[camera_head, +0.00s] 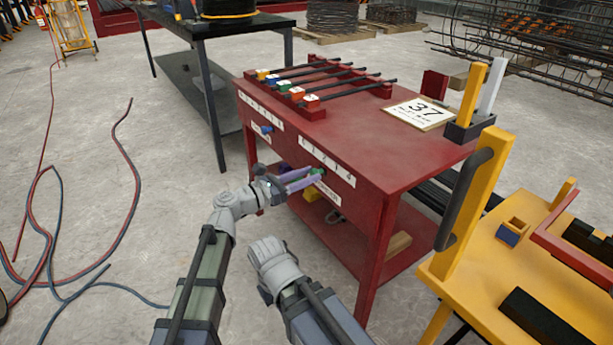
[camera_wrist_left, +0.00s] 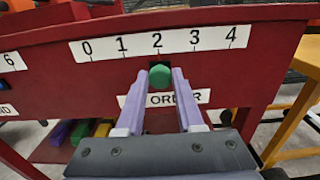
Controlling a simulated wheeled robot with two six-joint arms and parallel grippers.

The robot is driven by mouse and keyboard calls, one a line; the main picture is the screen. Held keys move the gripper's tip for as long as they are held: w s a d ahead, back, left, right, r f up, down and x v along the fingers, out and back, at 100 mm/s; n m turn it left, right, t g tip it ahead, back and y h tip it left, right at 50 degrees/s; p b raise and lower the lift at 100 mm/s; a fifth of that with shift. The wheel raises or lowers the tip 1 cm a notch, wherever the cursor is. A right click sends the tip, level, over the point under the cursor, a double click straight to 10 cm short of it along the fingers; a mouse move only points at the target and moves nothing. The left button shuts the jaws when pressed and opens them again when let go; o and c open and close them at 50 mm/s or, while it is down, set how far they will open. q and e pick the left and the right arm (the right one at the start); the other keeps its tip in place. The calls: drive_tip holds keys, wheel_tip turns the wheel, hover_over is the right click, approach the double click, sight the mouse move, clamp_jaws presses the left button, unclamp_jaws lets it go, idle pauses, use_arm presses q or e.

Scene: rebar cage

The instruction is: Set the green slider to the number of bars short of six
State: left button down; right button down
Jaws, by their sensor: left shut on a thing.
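The green slider (camera_wrist_left: 160,76) sits in a slot on the front of the red table, under the 2 of a scale from 0 to 4; it also shows in the head view (camera_head: 317,171). My left gripper (camera_head: 305,180) is shut on it, with one lilac finger on each side of the knob in the left wrist view (camera_wrist_left: 159,84). Dark bars (camera_head: 335,77) lie side by side in a red rack on the table top, their near ends carrying coloured, numbered blocks (camera_head: 287,86). My right arm's wrist shows lower in the head view; its fingers are hidden.
A blue slider (camera_head: 266,129) is farther left on the table front. A card reading 37 (camera_head: 419,114) lies on the table top near a dark holder (camera_head: 468,129) with yellow and white uprights. A yellow cart (camera_head: 540,262) stands close on the right.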

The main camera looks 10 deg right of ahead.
sight(314, 160)
idle(0.8)
use_arm(q)
drive_tip(key=w, duration=0.1)
drive_tip(key=w+a, duration=0.1)
drive_tip(key=w, duration=0.3)
drive_tip(key=shift+a, duration=0.35)
drive_tip(key=shift+s, duration=0.15)
drive_tip(key=c, duration=0.5)
unclamp_jaws()
drive_tip(key=shift+c, duration=0.2)
drive_tip(key=v, duration=0.7)
drive_tip(key=shift+s+a, duration=0.15)
drive_tip(key=shift+a, duration=0.2)
